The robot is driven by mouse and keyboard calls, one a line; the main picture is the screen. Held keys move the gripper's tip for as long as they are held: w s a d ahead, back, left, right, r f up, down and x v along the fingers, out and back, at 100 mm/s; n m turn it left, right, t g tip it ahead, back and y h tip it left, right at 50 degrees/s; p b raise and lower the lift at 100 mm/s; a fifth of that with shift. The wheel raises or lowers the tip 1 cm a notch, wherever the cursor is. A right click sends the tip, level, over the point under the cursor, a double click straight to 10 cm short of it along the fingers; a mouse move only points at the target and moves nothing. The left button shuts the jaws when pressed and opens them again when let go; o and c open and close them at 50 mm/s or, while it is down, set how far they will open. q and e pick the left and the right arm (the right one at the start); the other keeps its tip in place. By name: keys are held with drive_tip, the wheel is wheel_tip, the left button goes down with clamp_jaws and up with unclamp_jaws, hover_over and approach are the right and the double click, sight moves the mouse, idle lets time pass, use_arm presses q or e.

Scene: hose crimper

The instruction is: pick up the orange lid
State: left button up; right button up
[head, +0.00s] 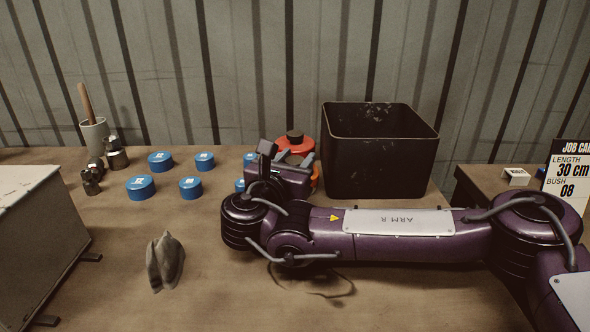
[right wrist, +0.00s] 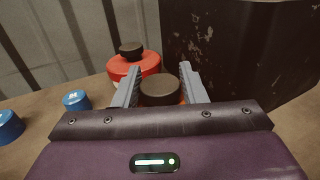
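The orange lid (right wrist: 183,99) is mostly hidden; its round dark knob (right wrist: 160,89) stands between the fingers of my right gripper (right wrist: 159,76) in the right wrist view. The fingers are apart, one on each side of the knob, and I cannot tell whether they touch it. In the head view a strip of the orange lid (head: 315,178) shows beside my right gripper (head: 288,155), which hides most of it. A red lid (right wrist: 131,65) with a black knob stands just behind, also in the head view (head: 301,147). My left gripper is not in view.
A tall dark open bin (head: 365,165) stands close to the right of the lids. Several blue caps (head: 141,187) lie to the left, with metal fittings (head: 117,158) and a cup (head: 95,136) beyond. A grey rag-like thing (head: 165,262) lies in front; the table (head: 120,290) around it is clear.

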drive_tip(key=c, duration=0.5)
